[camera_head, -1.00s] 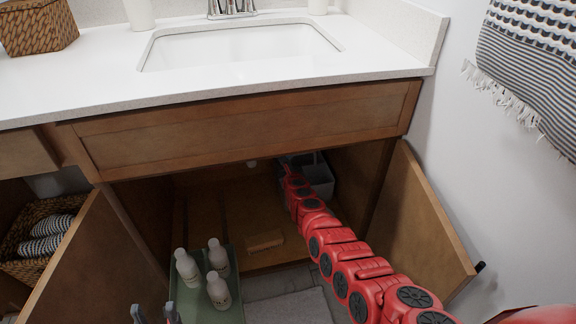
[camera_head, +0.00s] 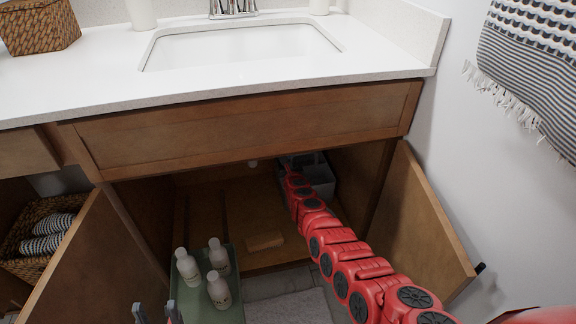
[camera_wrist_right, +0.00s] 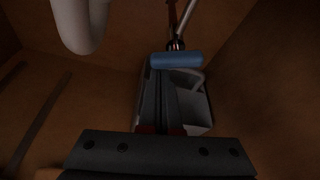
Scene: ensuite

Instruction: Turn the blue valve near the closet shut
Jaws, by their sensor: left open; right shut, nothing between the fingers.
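The blue valve (camera_wrist_right: 176,61) shows in the right wrist view as a short blue bar handle. It sits below a thin metal pipe at the back of the cabinet under the sink. My right gripper (camera_wrist_right: 168,80) is shut, with its dark fingers reaching up to just below the handle; I cannot tell whether they touch it. In the head view my red right arm reaches into the cabinet, and its gripper end and the valve are hidden in shadow under the counter. My left gripper (camera_head: 157,314) is open and empty at the bottom edge of the head view.
A grey bin (camera_head: 320,178) stands behind my right arm. A white drain pipe (camera_wrist_right: 82,22) hangs close by at left. Open doors (camera_head: 425,225) flank the cabinet.

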